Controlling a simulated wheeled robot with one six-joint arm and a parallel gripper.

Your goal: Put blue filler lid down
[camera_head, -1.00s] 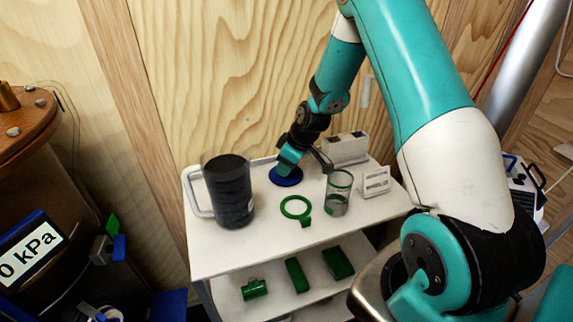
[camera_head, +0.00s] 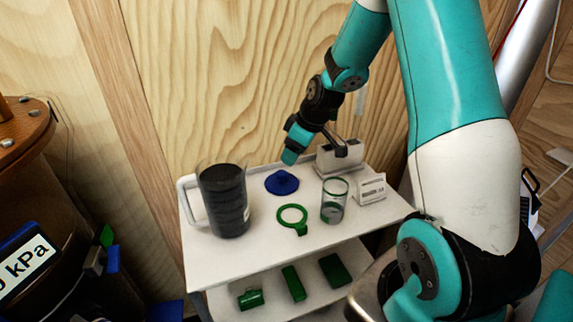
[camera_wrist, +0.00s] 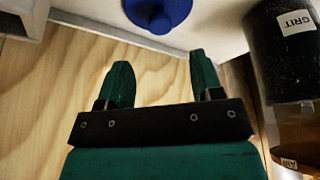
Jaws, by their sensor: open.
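The blue filler lid (camera_head: 282,183) lies flat on the white cart's top shelf (camera_head: 235,254), knob up, between the dark-filled jug and the small clear cup. It also shows at the top edge of the wrist view (camera_wrist: 158,12), partly cut off. My gripper (camera_head: 289,158) is above and slightly behind the lid, apart from it. In the wrist view my gripper's two teal fingers (camera_wrist: 160,82) are spread with nothing between them.
A jug of black grit (camera_head: 223,202) stands left of the lid. A green ring (camera_head: 292,207), a clear cup (camera_head: 334,201), a small label card (camera_head: 371,188) and a white box (camera_head: 339,157) share the shelf. Green parts (camera_head: 293,283) lie on the lower shelf.

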